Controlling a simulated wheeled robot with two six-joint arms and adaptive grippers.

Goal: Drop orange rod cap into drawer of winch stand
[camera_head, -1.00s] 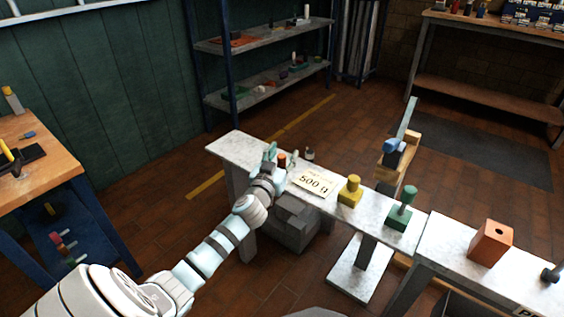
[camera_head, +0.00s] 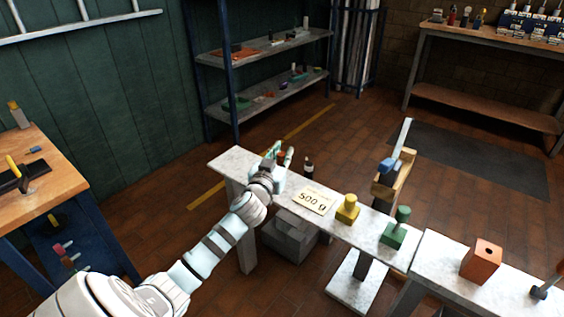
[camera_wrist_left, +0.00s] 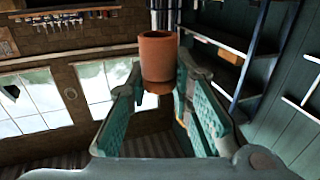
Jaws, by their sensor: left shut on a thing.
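My left gripper (camera_head: 278,153) is over the far left end of the white bench. It is shut on the orange rod cap, whose reddish side shows between the fingers in the head view (camera_head: 282,157). My right gripper is not in view.
An orange block with a hole (camera_head: 481,262) stands on the right bench. A wooden-and-blue piece (camera_head: 388,170) stands behind.

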